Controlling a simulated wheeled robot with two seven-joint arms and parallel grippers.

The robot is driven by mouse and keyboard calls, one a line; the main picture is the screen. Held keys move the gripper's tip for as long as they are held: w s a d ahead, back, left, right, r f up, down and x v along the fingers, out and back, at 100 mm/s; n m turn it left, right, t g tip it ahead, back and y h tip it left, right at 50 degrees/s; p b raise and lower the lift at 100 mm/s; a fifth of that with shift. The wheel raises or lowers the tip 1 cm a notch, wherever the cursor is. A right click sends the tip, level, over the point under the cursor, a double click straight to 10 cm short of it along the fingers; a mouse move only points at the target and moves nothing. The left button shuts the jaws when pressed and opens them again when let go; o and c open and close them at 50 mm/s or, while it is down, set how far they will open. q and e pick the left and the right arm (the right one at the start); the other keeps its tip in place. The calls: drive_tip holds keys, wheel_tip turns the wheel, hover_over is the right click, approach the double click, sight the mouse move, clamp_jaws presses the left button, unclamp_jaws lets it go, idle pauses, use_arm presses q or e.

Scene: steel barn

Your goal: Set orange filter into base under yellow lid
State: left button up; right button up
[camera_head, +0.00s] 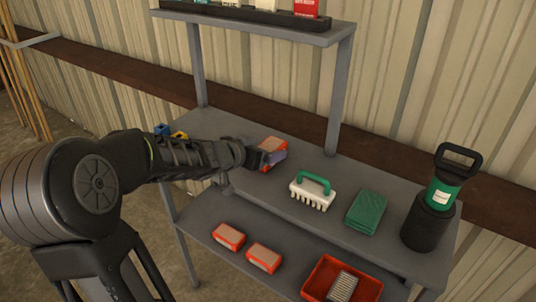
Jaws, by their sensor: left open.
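My left arm comes in from the left over the grey bench. My left gripper (270,156) is open at an orange and white block (273,144), which looks like a filter, on the upper surface. I cannot tell whether its fingers touch the block. Two similar orange blocks lie on the lower shelf, one on the left (228,236) and one on the right (264,258). A small yellow part (180,135) shows behind my left forearm, beside a blue part (162,130). My arm hides most of that area, and no base can be made out. My right gripper is not in view.
A green-handled brush (313,190), a green pad (366,212) and a black and green canister (432,205) stand to the right on the bench (335,172). A red tray (325,278) holding a grey ribbed item is on the lower shelf. Uprights carry a raised shelf (250,28).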

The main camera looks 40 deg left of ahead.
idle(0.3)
use_arm(q)
drive_tip(key=c, duration=1.6)
wheel_tip(320, 180, up, 10)
drive_tip(key=p, duration=0.7)
drive_tip(key=shift+c, duration=0.2)
